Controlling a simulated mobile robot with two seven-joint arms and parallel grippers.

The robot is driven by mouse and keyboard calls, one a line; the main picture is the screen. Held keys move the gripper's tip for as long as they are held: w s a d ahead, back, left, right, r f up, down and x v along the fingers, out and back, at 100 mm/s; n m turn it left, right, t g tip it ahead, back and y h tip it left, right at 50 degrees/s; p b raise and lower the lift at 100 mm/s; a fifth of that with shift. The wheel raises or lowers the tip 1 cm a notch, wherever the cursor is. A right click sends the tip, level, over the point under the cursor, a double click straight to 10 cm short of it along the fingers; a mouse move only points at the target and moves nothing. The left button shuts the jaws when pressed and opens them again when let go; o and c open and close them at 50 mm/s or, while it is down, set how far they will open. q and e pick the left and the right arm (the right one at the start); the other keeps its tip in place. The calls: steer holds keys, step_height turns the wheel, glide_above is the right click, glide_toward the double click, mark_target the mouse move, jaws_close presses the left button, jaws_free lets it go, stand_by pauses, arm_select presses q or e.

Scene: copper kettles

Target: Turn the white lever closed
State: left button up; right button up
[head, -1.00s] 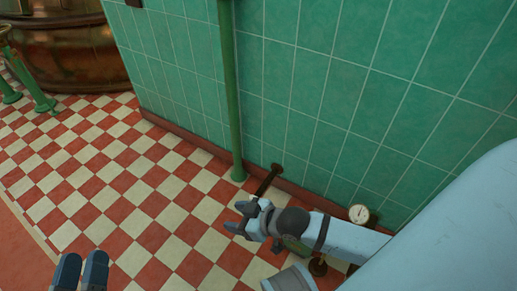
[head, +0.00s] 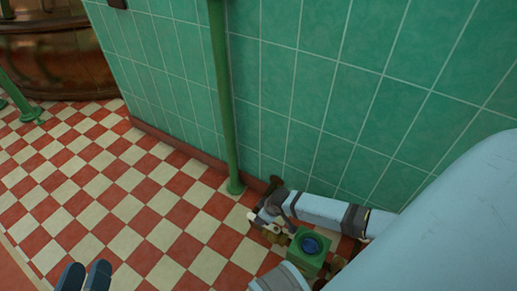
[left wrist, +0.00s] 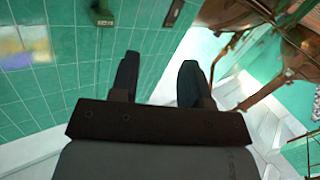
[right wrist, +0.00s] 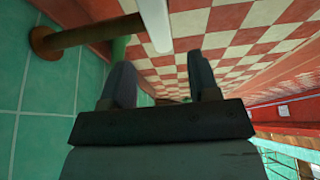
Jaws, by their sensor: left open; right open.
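The white lever (right wrist: 156,22) shows in the right wrist view as a pale bar coming in from the top edge. Its end lies just ahead of and between the finger lines of my right gripper (right wrist: 160,75), which is open and empty. I cannot tell whether they touch. In the head view my right gripper (head: 264,212) is low by the wall, beside brass fittings, and its fingers are partly hidden. A small whitish piece beside it may be the lever's end. My left gripper (head: 86,268) is open and empty at the bottom left, far from the lever.
A green block with a dark blue round top (head: 309,246) stands close to my right arm. A brown pipe (right wrist: 85,33) leaves the tiled wall beside the lever. A green vertical pipe (head: 222,100) stands at the wall. The checkered floor (head: 130,200) at left is clear.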

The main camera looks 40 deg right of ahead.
steer(key=b+x, duration=0.2)
steer(key=x, duration=0.3)
steer(key=shift+w+f+b, duration=0.25)
steer(key=shift+f+b, duration=0.05)
steer(key=shift+f, duration=0.25)
arm_select(q)
steer(key=shift+w+a+f+m+t, duration=0.1)
steer(key=shift+w+a+m+t, duration=0.15)
steer(key=shift+w+m, duration=0.25)
steer(key=shift+w+a+f+m+t, duration=0.1)
steer(key=shift+w+a+m+t, duration=0.1)
steer(key=shift+w+m, duration=0.25)
steer(key=shift+s, duration=0.1)
arm_select(e)
steer(key=shift+c, duration=0.4)
jaws_close()
arm_select(q)
steer(key=shift+r, duration=0.1)
